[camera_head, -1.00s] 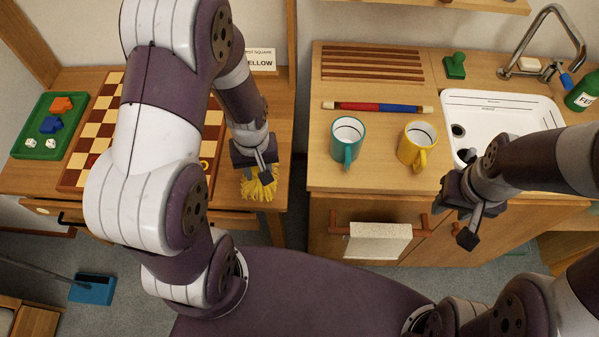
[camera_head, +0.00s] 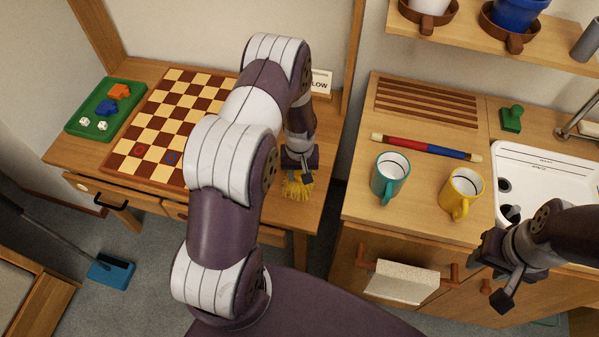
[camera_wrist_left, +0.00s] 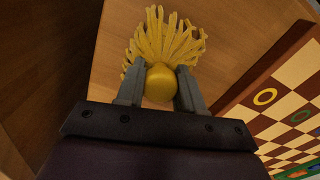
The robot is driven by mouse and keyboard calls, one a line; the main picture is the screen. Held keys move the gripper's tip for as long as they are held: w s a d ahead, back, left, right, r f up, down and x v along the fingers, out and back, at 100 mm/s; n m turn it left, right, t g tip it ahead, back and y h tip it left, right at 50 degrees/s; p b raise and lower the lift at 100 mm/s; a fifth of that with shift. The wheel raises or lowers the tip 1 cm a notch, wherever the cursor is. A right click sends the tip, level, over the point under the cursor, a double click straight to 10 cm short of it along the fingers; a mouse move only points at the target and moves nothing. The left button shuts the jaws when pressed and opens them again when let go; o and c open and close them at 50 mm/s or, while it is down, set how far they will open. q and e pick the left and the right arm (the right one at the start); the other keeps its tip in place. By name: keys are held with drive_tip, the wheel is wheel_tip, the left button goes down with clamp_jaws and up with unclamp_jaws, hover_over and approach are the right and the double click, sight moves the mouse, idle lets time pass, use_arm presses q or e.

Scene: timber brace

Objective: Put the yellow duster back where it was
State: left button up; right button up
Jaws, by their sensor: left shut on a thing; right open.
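The yellow duster (camera_head: 297,190) has a strand head and a round yellow knob. My left gripper (camera_head: 300,168) is shut on it, above the right part of the desk (camera_head: 318,205). In the left wrist view the duster's knob (camera_wrist_left: 160,84) sits between the two fingers, with its strands (camera_wrist_left: 165,38) spread out beyond them against the wood. I cannot tell whether the strands touch the desk top. My right gripper (camera_head: 497,285) is open and empty, in front of the sink counter.
A checkered board (camera_head: 178,110) and a green tray (camera_head: 92,95) with small pieces lie on the desk. A sign (camera_head: 320,82) stands at the back. A gap separates the desk from the counter (camera_head: 365,215), which holds a teal mug (camera_head: 388,180) and a yellow mug (camera_head: 460,193).

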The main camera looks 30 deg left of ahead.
use_arm(q)
drive_tip(key=o, duration=1)
drive_tip(key=shift+f, duration=0.1)
wheel_tip(320, 180, up, 14)
drive_tip(key=d, duration=0.1)
drive_tip(key=s+d+r+m, duration=0.3)
drive_tip(key=s+r, duration=0.1)
drive_tip(key=s, duration=0.2)
drive_tip(key=s+d+r+m+t, duration=0.1)
drive_tip(key=s+d+r+m, duration=0.2)
drive_tip(key=s, duration=0.4)
drive_tip(key=shift+s+d+r, duration=0.25)
drive_tip(key=shift+d+r, duration=0.35)
drive_tip(key=shift+r, duration=0.3)
